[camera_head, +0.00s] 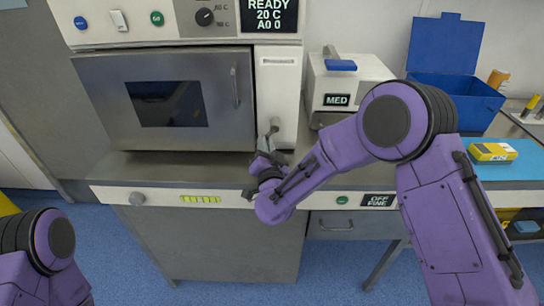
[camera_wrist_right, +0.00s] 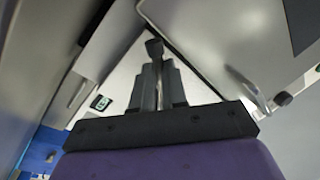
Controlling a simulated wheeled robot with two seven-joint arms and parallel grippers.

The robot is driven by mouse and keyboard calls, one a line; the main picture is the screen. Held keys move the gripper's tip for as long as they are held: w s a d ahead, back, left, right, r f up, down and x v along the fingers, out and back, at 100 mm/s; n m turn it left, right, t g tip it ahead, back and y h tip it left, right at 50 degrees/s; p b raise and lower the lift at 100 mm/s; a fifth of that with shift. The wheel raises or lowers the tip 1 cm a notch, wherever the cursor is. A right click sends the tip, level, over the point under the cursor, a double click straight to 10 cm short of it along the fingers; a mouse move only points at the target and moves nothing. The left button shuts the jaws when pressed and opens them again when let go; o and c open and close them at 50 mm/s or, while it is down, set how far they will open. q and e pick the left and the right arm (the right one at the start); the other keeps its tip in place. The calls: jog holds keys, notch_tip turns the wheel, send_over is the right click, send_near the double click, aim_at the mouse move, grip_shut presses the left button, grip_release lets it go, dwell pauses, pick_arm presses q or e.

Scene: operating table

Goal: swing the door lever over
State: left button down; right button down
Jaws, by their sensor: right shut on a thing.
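The grey door lever (camera_head: 273,127) sits low on the white panel to the right of the closed oven door (camera_head: 105,100). In the right wrist view the lever's dark end (camera_wrist_right: 154,47) rises between the fingertips. My right gripper (camera_head: 268,152) is shut on the lever from the front; it also shows in the right wrist view (camera_wrist_right: 158,70). The gripped part is hidden by the fingers. My left gripper is out of view; only part of my left arm shows at the lower left.
The oven door's bar handle (camera_head: 235,88) stands just left of the lever panel. A white MED unit (camera_head: 337,85), an open blue box (camera_head: 455,85) and a yellow packet (camera_head: 492,152) lie to the right. The front counter strip (camera_head: 160,197) runs below my right gripper.

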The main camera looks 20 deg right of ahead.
jog(key=m+b, duration=0.1)
jog(key=a+m+b, duration=0.1)
jog(key=m, duration=0.1)
jog(key=shift+a+f+h, duration=0.1)
jog(key=shift+f+h, duration=0.05)
jog(key=shift+h, duration=0.25)
jog(key=m+b, duration=0.1)
jog(key=r+m+b, duration=0.1)
jog(key=m, duration=0.1)
jog(key=shift+w+a+h, duration=0.15)
jog(key=shift+a+h, duration=0.2)
jog(key=shift+h, duration=0.05)
jog(key=shift+w+a+r+m+h+b, duration=0.15)
jog(key=shift+r+m+b, duration=0.25)
jog(key=shift+m, duration=0.35)
jog(key=shift+s+a+r+m+h+b, duration=0.1)
jog(key=shift+r+m+h+b, duration=0.1)
jog(key=shift+m+b, duration=0.45)
jog(key=shift+w+a+r+m+h+b, duration=0.15)
jog(key=shift+r+m+b, duration=0.2)
jog(key=shift+m, duration=0.45)
jog(key=shift+s, duration=0.1)
jog(key=c, duration=1.4)
grip_release()
jog(key=shift+o, duration=1.2)
jog(key=shift+r, duration=0.15)
